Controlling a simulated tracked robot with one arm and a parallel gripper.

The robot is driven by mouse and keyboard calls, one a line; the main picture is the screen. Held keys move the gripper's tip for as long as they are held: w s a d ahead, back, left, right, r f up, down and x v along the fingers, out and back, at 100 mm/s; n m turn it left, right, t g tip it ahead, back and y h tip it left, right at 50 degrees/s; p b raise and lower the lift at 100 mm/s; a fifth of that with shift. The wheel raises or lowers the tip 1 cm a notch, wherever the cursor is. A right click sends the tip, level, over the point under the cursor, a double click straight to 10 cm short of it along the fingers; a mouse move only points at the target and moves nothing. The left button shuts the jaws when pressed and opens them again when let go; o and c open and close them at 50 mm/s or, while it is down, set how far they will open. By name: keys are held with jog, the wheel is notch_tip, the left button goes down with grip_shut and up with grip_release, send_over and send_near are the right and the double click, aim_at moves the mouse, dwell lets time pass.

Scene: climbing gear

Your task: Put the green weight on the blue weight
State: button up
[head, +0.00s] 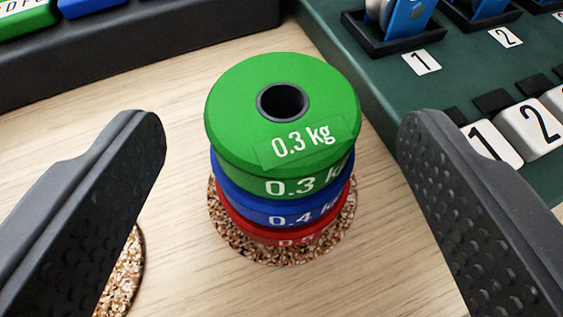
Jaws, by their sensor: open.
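The green weight (237,108), marked 0.3 kg, lies flat on top of the blue weight (241,204), marked 0.4 kg. The blue weight rests on a red weight (240,228), whose label is partly cut off from view. The stack looks upright and roughly aligned. My gripper (282,135) is open, with one dark dimpled finger on each side of the stack. Neither finger touches the weights, and there is a clear gap on both sides.
The stack stands on a round speckled cork mat (300,255) on a wooden table (195,285). Another cork mat (128,270) is partly behind the left finger. A green board (345,35) with numbered slots and white numbered blocks (535,128) lies right. A dark tray (150,50) is at back left.

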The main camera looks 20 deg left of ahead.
jog(key=v, duration=1)
jog(key=shift+p, duration=0.35)
jog(key=shift+d, duration=0.1)
jog(key=w+r+m+t+h, duration=0.1)
jog(key=w+r+h, duration=0.2)
jog(key=r, duration=1.1)
jog(key=w+r+t+h, duration=0.1)
jog(key=w+r+h, duration=0.3)
jog(key=r, duration=1.1)
jog(key=s+a+r+m, duration=0.1)
jog(key=s+a+r, duration=0.25)
jog(key=r, duration=0.35)
jog(key=s+a+r+m, duration=0.1)
jog(key=s+a+r, duration=0.1)
jog(key=a+r, duration=0.4)
jog(key=s+a+r+y, duration=0.3)
jog(key=s+a+r, duration=0.9)
jog(key=a, duration=0.2)
jog(key=shift+y, duration=0.3)
jog(key=shift+s, duration=0.1)
